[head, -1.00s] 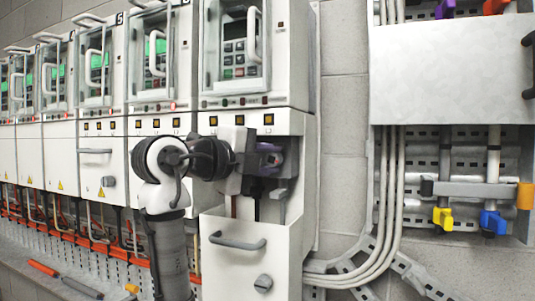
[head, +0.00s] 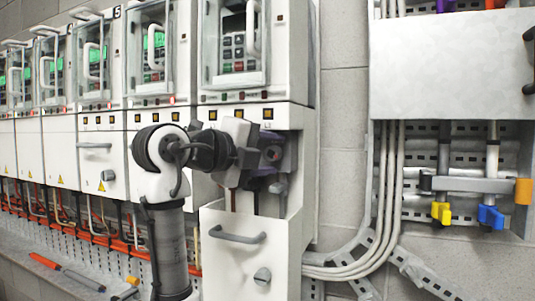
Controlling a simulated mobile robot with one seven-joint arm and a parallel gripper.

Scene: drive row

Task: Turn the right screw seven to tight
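The rightmost cabinet has an open lower compartment, its front panel (head: 220,262) hanging lower with a grey handle (head: 237,236) and a round knob (head: 262,276). Inside is a dark grey-purple terminal block (head: 272,158) with a round recess in its face. Copper-coloured and dark leads hang below it. My gripper (head: 240,152) reaches in from the left at the compartment's opening, beside the block. Its fingers are small and partly overlap the block, so I cannot tell whether they are open, shut or touching. I cannot make out the right screw seven.
A row of similar closed cabinets (head: 93,155) runs left, with orange cabling below. A red-handled tool (head: 45,261) lies on the ledge at lower left. At right are white conduits (head: 390,190), a white box (head: 447,65), and yellow (head: 441,212) and blue (head: 490,217) clamps. Bare wall lies between.

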